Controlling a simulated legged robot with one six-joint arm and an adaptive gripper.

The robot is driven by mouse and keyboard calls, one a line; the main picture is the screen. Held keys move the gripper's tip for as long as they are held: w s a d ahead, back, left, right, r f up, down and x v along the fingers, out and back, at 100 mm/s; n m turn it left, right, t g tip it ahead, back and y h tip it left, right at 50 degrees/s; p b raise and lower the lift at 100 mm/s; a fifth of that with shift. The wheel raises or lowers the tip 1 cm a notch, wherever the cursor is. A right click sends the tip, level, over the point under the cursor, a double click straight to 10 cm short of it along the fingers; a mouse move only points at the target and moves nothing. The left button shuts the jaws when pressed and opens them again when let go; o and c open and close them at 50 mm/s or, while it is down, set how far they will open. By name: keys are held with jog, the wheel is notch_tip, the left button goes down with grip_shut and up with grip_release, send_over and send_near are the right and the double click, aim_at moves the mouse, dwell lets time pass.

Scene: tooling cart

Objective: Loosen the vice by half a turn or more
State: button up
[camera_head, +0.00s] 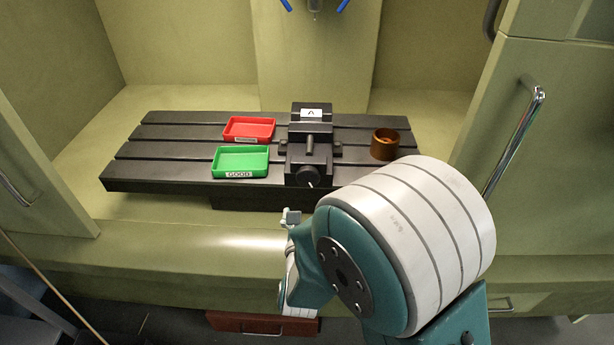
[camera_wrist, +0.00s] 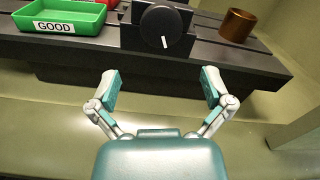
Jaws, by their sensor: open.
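The black vice (camera_head: 310,140) stands on the slotted table, with a label "A" at its back. Its round black knob (camera_wrist: 163,28) faces me and carries a white mark, which points down and slightly right in the wrist view. The knob also shows in the head view (camera_head: 308,176). My gripper (camera_wrist: 160,82) is open and empty, its two fingers spread wide. It is in front of and below the knob, apart from it. In the head view my arm hides most of my gripper.
A green tray (camera_head: 241,161) labelled GOOD and a red tray (camera_head: 249,129) sit left of the vice. A bronze-coloured cup (camera_head: 385,144) stands to its right. Cabinet doors with handles stand at both sides.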

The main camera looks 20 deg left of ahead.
aim_at(307, 180)
jog(key=x, duration=1)
jog(key=shift+w, duration=0.3)
jog(key=shift+c, duration=0.3)
jog(key=c, duration=0.9)
